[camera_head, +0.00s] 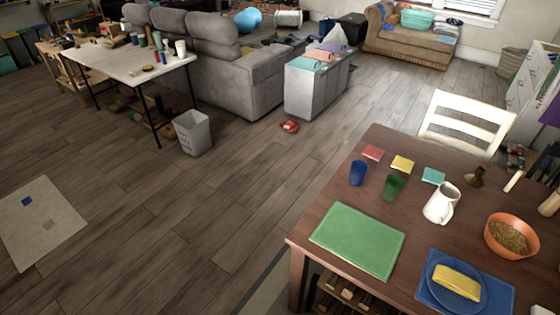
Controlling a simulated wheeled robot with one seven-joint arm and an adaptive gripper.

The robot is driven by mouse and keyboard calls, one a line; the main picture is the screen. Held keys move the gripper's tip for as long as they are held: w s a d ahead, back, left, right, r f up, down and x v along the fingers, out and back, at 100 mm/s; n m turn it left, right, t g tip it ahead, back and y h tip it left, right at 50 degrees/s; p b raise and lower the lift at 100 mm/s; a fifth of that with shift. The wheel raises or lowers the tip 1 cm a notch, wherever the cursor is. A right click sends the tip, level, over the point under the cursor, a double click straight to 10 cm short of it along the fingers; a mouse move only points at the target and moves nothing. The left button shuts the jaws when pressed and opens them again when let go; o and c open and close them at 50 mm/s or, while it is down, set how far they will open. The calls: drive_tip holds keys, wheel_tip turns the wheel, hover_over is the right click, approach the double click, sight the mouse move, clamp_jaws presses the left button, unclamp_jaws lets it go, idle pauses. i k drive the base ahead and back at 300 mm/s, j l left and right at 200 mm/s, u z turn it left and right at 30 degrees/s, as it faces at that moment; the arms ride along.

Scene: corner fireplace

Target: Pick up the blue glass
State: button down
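The blue glass (358,173) stands upright on the brown wooden table (290,242), near the table's left side. A green glass (393,187) stands just to its right and slightly nearer. A red square coaster (373,153) lies behind the blue glass, and a yellow one (402,164) lies behind the green glass. My gripper does not show in this view.
A green placemat (358,240) lies in front of the glasses. A white pitcher (441,203), an orange bowl (511,236) and a blue plate (437,275) with a yellow napkin stand to the right. A white chair (466,124) is behind the table.

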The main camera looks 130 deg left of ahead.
sight(359, 169)
drive_tip(key=j+u, duration=0.15)
drive_tip(key=u, duration=4.1)
drive_tip(key=i+l+u, duration=0.35)
drive_tip(key=i, duration=0.15)
drive_tip(key=i+l+u, duration=0.35)
drive_tip(key=i+l, duration=0.45)
